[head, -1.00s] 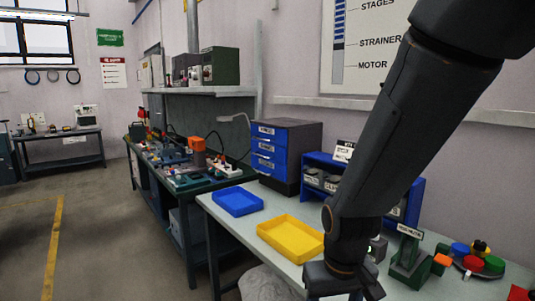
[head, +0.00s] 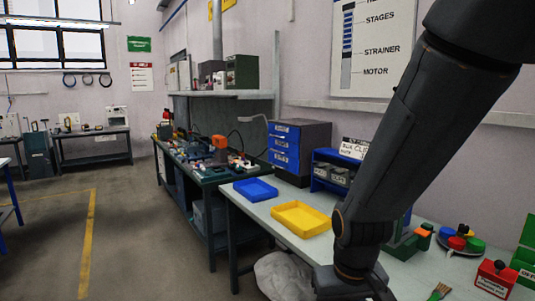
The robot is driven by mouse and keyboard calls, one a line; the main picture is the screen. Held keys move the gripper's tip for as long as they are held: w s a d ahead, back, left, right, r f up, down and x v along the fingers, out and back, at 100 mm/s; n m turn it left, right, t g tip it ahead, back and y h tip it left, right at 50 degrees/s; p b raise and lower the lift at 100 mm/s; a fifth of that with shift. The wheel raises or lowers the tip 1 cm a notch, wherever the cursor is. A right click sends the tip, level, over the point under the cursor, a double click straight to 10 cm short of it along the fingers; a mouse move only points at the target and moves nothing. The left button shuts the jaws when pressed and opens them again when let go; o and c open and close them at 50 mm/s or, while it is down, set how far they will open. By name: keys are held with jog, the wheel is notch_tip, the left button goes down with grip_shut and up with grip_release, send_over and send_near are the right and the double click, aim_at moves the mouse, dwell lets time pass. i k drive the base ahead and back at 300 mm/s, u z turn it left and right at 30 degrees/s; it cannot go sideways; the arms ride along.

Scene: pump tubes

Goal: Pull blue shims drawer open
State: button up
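A dark grey cabinet with blue drawers (head: 285,146) stands at the far end of the pale workbench. Its several drawer fronts carry small white labels, too small to read, so I cannot tell which is the shims drawer. The drawers look closed. My arm hangs down across the right of the head view. My gripper (head: 355,290) is at the bottom edge, in front of the bench and well apart from the cabinet. Its fingers are mostly cut off by the frame edge, so I cannot tell whether it is open.
A blue tray (head: 256,190) and a yellow tray (head: 302,219) lie on the bench before the cabinet. A blue rack (head: 319,171) stands right of it. A whitish sack (head: 284,276) is on the floor by the bench. Floor to the left is open.

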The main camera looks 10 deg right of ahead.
aim_at(291, 149)
jog(key=u, duration=0.5)
jog(key=i, duration=1.7)
jog(key=z, duration=0.25)
